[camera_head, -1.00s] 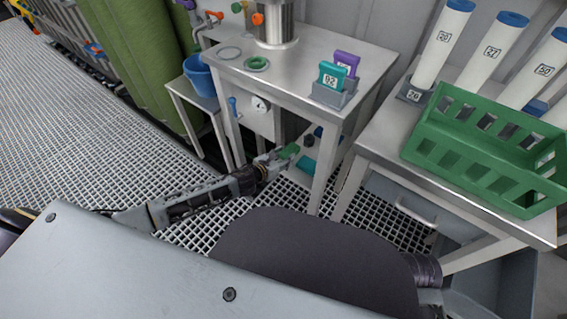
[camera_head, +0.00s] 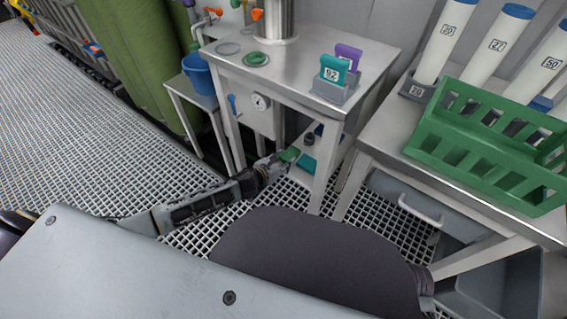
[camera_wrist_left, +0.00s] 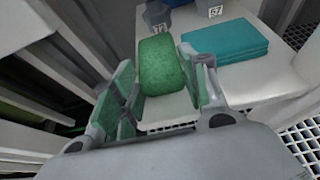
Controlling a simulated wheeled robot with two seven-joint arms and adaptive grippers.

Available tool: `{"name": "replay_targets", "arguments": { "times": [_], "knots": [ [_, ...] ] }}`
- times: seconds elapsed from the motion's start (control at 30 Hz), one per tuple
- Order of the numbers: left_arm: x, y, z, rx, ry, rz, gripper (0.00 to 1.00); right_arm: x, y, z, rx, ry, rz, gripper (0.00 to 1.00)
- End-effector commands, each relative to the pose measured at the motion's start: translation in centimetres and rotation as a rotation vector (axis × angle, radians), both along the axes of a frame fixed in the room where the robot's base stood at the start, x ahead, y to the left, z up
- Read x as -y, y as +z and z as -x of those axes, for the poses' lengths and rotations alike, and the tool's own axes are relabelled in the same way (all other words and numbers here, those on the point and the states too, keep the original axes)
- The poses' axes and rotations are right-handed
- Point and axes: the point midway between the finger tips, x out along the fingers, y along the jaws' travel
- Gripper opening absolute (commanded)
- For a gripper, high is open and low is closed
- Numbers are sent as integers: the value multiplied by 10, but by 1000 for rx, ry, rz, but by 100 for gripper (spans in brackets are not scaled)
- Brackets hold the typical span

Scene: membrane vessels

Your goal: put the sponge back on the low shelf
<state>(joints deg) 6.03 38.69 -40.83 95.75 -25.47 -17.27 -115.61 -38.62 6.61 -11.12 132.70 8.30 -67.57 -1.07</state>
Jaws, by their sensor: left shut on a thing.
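The green sponge (camera_wrist_left: 161,66) is between the fingers of my left gripper (camera_wrist_left: 160,88), which is shut on it. In the head view the sponge (camera_head: 289,154) shows small at the end of my left arm, and my left gripper (camera_head: 277,163) is beside the steel table's leg. The low shelf (camera_wrist_left: 270,92) is a pale board below the tabletop; it also shows in the head view (camera_head: 325,151). The sponge is over or at the shelf's edge; I cannot tell whether it touches the board. My right gripper is not in view.
A folded teal cloth (camera_wrist_left: 226,44) lies on the shelf right of the sponge. The table legs (camera_head: 325,178) flank the opening. A blue bucket (camera_head: 199,75) and a green crate (camera_head: 480,150) stand apart.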

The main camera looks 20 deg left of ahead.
Motion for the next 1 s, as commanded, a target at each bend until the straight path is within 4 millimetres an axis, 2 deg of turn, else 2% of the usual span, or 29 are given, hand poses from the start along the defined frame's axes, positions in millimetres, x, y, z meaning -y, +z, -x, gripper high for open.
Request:
{"name": "replay_targets", "arguments": {
  "times": [0.53, 0.57, 0.7, 1.0],
  "knots": [
    [0, -5, 0, 0, 0, 0, 28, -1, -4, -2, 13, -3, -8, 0],
    [0, -5, 0, 0, 0, 0, 45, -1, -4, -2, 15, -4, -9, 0],
    [0, -5, 0, 0, 1, 1, 63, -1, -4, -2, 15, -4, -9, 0],
    [0, -5, 0, 0, 1, 0, 65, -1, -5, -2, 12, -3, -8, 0]
  ]
}}
